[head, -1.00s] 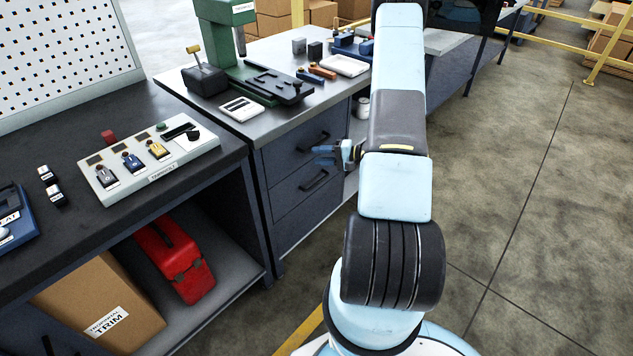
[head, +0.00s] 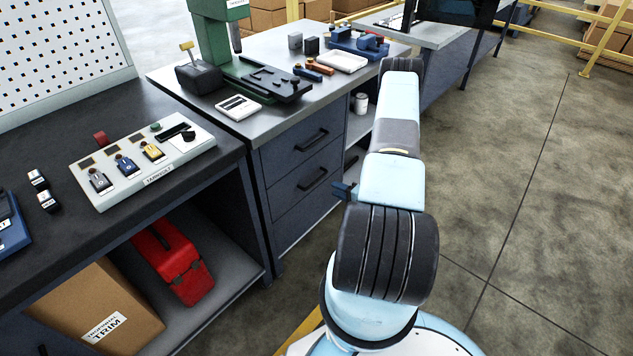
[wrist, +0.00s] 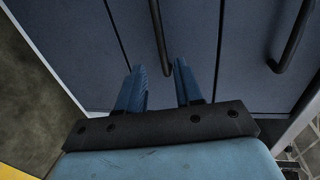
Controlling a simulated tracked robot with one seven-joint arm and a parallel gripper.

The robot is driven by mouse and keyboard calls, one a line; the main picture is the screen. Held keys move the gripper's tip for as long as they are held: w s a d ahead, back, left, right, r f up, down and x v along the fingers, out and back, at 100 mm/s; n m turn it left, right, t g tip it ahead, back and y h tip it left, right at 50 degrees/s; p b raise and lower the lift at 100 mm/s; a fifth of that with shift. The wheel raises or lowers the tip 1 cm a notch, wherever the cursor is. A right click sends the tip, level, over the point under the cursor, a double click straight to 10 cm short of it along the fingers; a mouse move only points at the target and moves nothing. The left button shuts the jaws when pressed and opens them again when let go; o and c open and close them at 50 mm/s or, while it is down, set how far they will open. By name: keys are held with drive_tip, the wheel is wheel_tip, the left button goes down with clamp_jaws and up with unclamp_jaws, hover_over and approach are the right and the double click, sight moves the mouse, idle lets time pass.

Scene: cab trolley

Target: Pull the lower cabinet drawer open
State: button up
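The dark blue cabinet (head: 280,224) stands under the grey worktop with its drawers shut. The upper drawer has a black bar handle (head: 312,140). The lower drawer (head: 290,200) has a similar handle (head: 314,179) below it. My gripper (head: 343,190) is just right of the lower handle in the head view, mostly hidden behind my arm. In the wrist view, my gripper's (wrist: 160,66) two blue fingers are apart. The near end of the lower handle (wrist: 158,36) appears between their tips; I cannot tell whether it is touched. The upper handle (wrist: 293,38) is to the right there.
A green press (head: 215,35) and small parts stand on the worktop (head: 268,122). An open shelf bay with a can (head: 361,102) is right of the drawers. A red toolbox (head: 175,262) and a carton (head: 95,305) sit lower left. Floor on the right is clear.

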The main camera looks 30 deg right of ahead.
sight(317, 180)
drive_tip(key=x, duration=1.1)
drive_tip(key=shift+w, duration=0.15)
clamp_jaws()
drive_tip(key=shift+f, duration=0.1)
